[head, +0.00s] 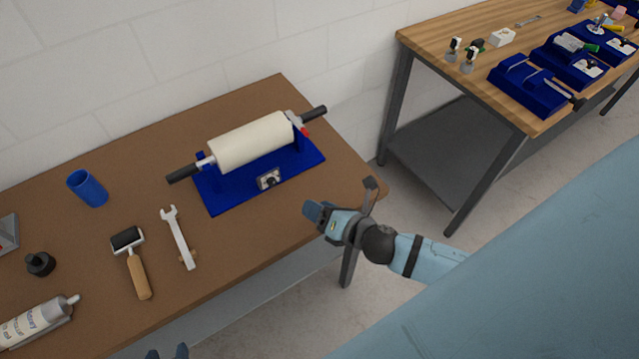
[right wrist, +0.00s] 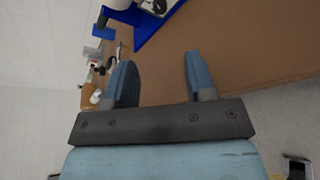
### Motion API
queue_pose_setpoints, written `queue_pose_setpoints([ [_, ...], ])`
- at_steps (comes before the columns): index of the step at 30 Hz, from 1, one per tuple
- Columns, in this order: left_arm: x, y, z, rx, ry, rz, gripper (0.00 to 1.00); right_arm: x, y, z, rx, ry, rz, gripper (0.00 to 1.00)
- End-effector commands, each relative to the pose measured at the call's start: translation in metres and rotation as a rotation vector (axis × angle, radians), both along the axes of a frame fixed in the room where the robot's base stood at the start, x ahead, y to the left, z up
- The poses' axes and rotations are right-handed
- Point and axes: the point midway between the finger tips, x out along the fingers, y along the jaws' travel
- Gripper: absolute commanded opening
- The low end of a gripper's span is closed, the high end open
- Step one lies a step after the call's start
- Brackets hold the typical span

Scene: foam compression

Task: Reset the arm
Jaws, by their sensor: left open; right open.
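My right gripper (head: 342,197) is open and empty at the right end of the brown table, near its edge. In the right wrist view its two blue fingers (right wrist: 155,82) are spread apart with nothing between them. My left gripper (head: 168,353) shows only as fingertips at the bottom edge of the head view. They are apart, and the rest of that arm is out of view. The cream foam roll (head: 252,142) lies across a blue stand (head: 232,195), with a dark handle at each end. My right gripper is apart from the stand, to its lower right.
On the brown table (head: 75,215) are a blue cup (head: 88,188), a wrench (head: 178,238), a small roller (head: 136,265), a black bottle (head: 40,264) and a white tube (head: 35,322). A wooden workbench (head: 440,45) with blue holders (head: 530,85) stands at upper right, across a floor gap.

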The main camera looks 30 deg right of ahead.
Motion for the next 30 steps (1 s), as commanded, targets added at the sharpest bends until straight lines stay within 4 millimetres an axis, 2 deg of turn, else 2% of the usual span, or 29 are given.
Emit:
queue_pose_setpoints([
  [13, 0.000, 0.000, 0.000, -0.001, 0.000, -0.001, 0.53, 0.000, 0.000, -0.001, 0.007, 0.004, -0.002, 0.50],
  [16, 0.000, 0.000, 0.000, -0.001, 0.000, -0.001, 0.53, -0.004, 0.002, -0.005, 0.102, 0.051, -0.041, 0.50],
  [20, 0.000, 0.000, 0.000, -0.001, -0.001, -0.001, 0.53, -0.020, 0.005, -0.022, 0.457, 0.221, -0.193, 0.50],
  [27, 0.000, 0.000, 0.001, -0.001, -0.001, -0.001, 0.53, -0.064, 0.012, -0.061, 1.367, 0.591, -0.642, 0.50],
  [30, 0.000, -0.001, 0.001, -0.001, -0.001, -0.001, 0.53, -0.081, 0.013, -0.073, 1.670, 0.687, -0.810, 0.50],
])
